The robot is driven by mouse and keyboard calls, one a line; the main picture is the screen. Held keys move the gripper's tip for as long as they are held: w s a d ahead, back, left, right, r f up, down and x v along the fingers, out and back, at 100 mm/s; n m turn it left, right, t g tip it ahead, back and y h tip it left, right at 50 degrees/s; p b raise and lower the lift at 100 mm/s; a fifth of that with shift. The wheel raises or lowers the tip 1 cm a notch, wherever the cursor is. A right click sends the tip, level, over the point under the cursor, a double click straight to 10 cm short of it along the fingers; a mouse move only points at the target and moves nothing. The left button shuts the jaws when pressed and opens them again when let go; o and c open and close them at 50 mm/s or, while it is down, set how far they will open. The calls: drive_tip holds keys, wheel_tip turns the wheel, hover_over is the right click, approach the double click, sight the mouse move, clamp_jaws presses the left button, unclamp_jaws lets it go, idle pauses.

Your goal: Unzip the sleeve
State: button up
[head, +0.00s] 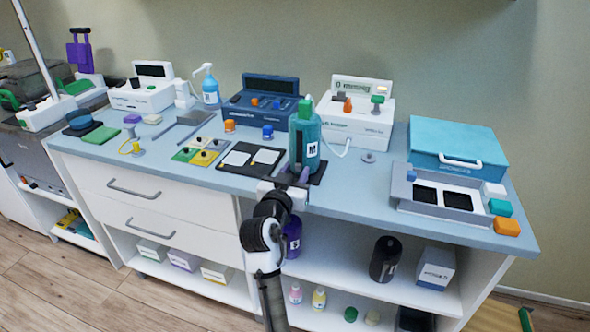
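My gripper (294,176) is at the counter edge, right in front of the lower part of this item. My gripper's fingertips are small and overlap it in the picture, so I cannot tell whether they touch it or are open.
Left of the bottle lie a black mat with white cards (250,158) and colored squares (201,152). Behind stand a blue device (262,98) and a white gauge box (358,120). A grey tray (446,212) and teal case (458,140) are right. Lower shelves hold bottles and boxes.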

sight(300, 134)
drive_tip(key=shift+w, duration=0.25)
clamp_jaws()
wheel_tip(300, 134, up, 9)
drive_tip(key=p, duration=0.5)
drive_tip(key=shift+r, duration=0.1)
